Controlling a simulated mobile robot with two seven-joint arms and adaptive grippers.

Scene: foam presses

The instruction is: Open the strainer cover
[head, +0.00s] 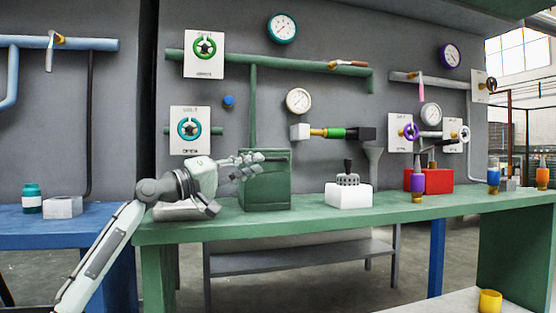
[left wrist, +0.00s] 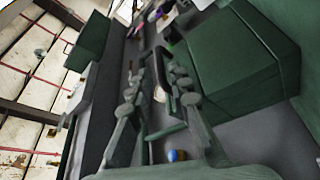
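A dark green box (head: 266,190) stands on the green bench; I take its top part to be the strainer cover (head: 272,156). The cover looks closed, and a line runs across the box's front near the top. In the left wrist view the box (left wrist: 235,55) fills the upper right. My left gripper (head: 262,160) is at the box's upper left, its fingers overlapping the top in the head view. In the left wrist view its fingers (left wrist: 160,105) are spread, with the wall showing between them. I cannot tell whether they touch the box. My right gripper is not in view.
The green bench (head: 310,215) has free room right of the box. A white block with a perforated grey piece (head: 348,195) and a red box (head: 438,181) stand further right. A green pipe (head: 253,110) runs down the wall behind the box. A blue knob (head: 228,101) is on the wall.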

